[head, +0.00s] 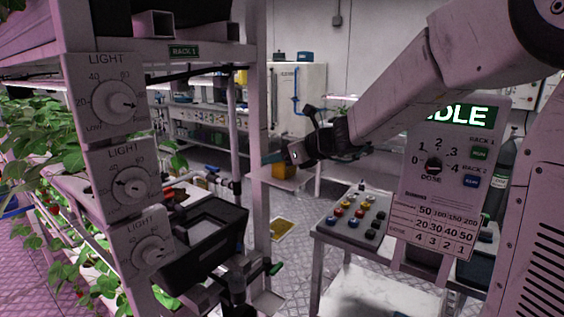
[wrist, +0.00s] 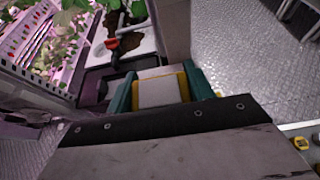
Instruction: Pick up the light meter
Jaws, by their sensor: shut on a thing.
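In the wrist view the light meter (wrist: 158,92), a pale block with yellow edges, sits between the two teal fingers of my gripper (wrist: 160,90). The fingers are shut on its sides. Its lower part is hidden by my dark gripper body. In the head view my gripper (head: 271,158) is beside the white rack post, at the end of my outstretched arm.
Rack 1 (head: 180,50) with light dials and plants stands at left, its post (head: 259,120) close to my gripper. A black bin (head: 207,245) sits low on it. A button console (head: 352,222) and a dose panel (head: 440,180) stand right. Patterned floor is open between.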

